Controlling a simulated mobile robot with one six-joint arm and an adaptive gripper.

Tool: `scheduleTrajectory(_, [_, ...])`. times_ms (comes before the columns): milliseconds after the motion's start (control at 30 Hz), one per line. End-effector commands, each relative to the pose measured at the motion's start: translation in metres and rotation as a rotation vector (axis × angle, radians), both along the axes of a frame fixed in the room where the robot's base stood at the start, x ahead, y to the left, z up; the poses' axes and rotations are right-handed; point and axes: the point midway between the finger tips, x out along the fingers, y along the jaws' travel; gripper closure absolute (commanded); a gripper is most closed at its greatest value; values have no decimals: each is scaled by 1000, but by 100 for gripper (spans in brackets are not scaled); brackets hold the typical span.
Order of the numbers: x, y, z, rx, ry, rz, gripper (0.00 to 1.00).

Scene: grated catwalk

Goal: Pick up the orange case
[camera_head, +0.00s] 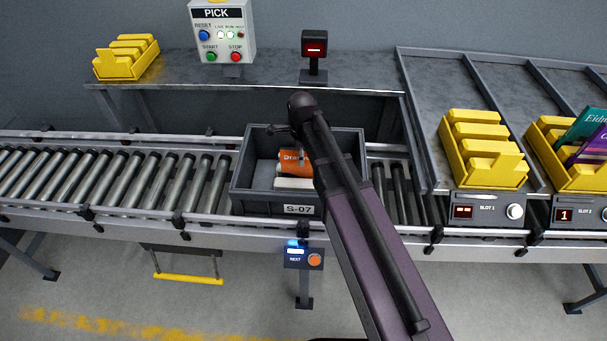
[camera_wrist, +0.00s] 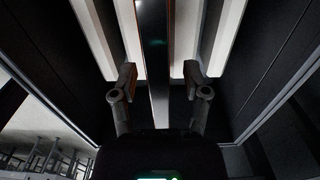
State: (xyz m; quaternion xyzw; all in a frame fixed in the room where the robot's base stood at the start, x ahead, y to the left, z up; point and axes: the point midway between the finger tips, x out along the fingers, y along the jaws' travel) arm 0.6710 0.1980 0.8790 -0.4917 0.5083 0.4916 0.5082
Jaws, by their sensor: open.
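The orange case (camera_head: 290,162), with dark lettering on it, is in the grey tote (camera_head: 246,203) labelled S-07 on the roller conveyor. My arm covers part of the case and the tote's right side. In the wrist view my gripper (camera_wrist: 160,78) is open, its two fingers spread apart. A narrow dark upright shape (camera_wrist: 156,50) runs between the fingers, with pale strips on both sides. I cannot tell whether this shape is the case seen edge-on. No contact with the fingers shows.
A white item (camera_head: 293,184) lies at the case's near side in the tote. Tote walls rise close around my gripper. A scanner (camera_head: 314,50) and PICK panel (camera_head: 222,32) stand behind. Yellow bins (camera_head: 483,172) sit at right. The conveyor's left rollers (camera_head: 120,178) are clear.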

Motion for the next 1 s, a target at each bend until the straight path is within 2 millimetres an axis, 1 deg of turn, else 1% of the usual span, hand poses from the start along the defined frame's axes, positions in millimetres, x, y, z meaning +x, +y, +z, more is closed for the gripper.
scheduleTrajectory(33, [0,0,-8,0,0,0,40])
scheduleTrajectory(200, [0,0,-15,0,0,0,40])
scheduleTrajectory(900, [0,0,-16,0,0,0,40])
scheduleTrajectory(967, [0,0,-16,0,0,0,58])
scheduleTrajectory(1000, [0,-1,-16,0,0,0,70])
